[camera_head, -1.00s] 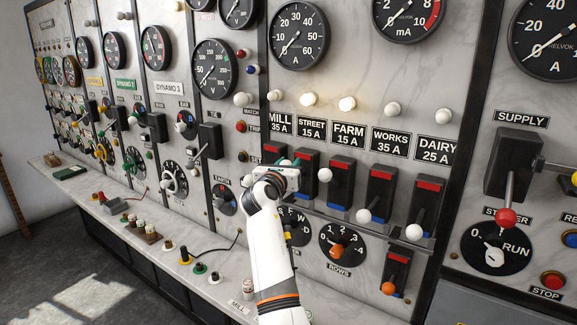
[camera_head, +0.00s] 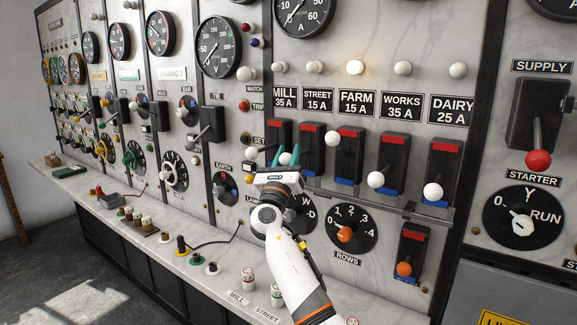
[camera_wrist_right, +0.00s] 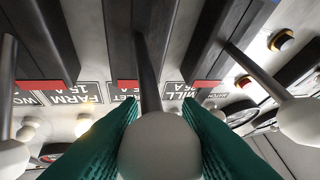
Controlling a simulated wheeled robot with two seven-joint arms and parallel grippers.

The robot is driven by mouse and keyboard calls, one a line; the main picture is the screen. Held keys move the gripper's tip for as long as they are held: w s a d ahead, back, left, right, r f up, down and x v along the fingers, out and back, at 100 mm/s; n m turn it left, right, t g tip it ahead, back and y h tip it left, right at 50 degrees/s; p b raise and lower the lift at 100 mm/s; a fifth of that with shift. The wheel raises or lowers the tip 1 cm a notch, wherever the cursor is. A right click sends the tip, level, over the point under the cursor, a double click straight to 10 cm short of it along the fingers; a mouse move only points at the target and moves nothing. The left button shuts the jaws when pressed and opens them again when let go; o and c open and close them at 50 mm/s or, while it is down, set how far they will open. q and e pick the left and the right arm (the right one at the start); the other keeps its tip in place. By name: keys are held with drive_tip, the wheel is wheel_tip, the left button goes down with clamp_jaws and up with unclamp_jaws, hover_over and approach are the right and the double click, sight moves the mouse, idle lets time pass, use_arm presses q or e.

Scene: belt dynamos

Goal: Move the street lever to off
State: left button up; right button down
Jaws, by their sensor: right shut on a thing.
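The street lever is a black switch block (camera_head: 309,147) with a red top, under the "STREET 15 A" label (camera_head: 317,100). The street lamp (camera_head: 313,67) is unlit. My left gripper is out of view.
The mill knob (camera_head: 250,155) is close left of my gripper. The farm knob (camera_head: 333,138) stands higher to the right, its lamp (camera_head: 355,67) lit. Works (camera_head: 376,180) and dairy (camera_head: 432,190) knobs are low. A rows dial (camera_head: 346,230) is below.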

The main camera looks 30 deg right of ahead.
drive_tip(key=shift+f, duration=0.2)
idle(0.3)
drive_tip(key=c, duration=1)
unclamp_jaws()
drive_tip(key=shift+c, duration=0.2)
drive_tip(key=b+v, duration=0.3)
drive_tip(key=v, duration=0.9)
drive_tip(key=shift+b, duration=0.35)
drive_tip(key=shift+f, duration=0.15)
